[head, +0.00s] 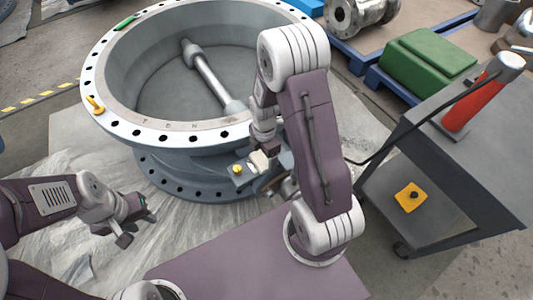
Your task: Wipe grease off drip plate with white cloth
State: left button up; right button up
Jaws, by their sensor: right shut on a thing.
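My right gripper (263,150) reaches down at the near side of the large round valve (200,145). It is shut on a small white cloth (259,161), which is partly hidden by the fingers. Below the cloth is a small grey plate (243,181), which looks like the drip plate, with a yellow knob (237,169) to the left of the cloth. I cannot tell whether the cloth touches the plate, and no grease can be made out. My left gripper (137,228) is open and empty, above the plastic sheet left of the valve's base.
Crumpled clear plastic sheeting (190,235) covers the floor around the valve. A grey cart (460,155) at the right carries a red-handled tool (480,95), and a yellow item (411,197) lies on its lower shelf. A green case (428,60) stands behind on a blue pallet.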

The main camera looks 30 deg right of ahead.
jog(key=shift+s+a+f, duration=0.1)
jog(key=shift+a+f, duration=0.05)
jog(key=shift+a, duration=0.6)
jog(key=shift+d, duration=0.15)
jog(key=shift+d+p, duration=0.45)
jog(key=shift+d, duration=0.95)
jog(key=shift+a+p, duration=0.35)
jog(key=shift+a, duration=0.45)
jog(key=shift+s+a+p, duration=0.1)
jog(key=shift+a+p, duration=0.2)
jog(key=shift+a, duration=0.45)
jog(key=shift+d, duration=0.1)
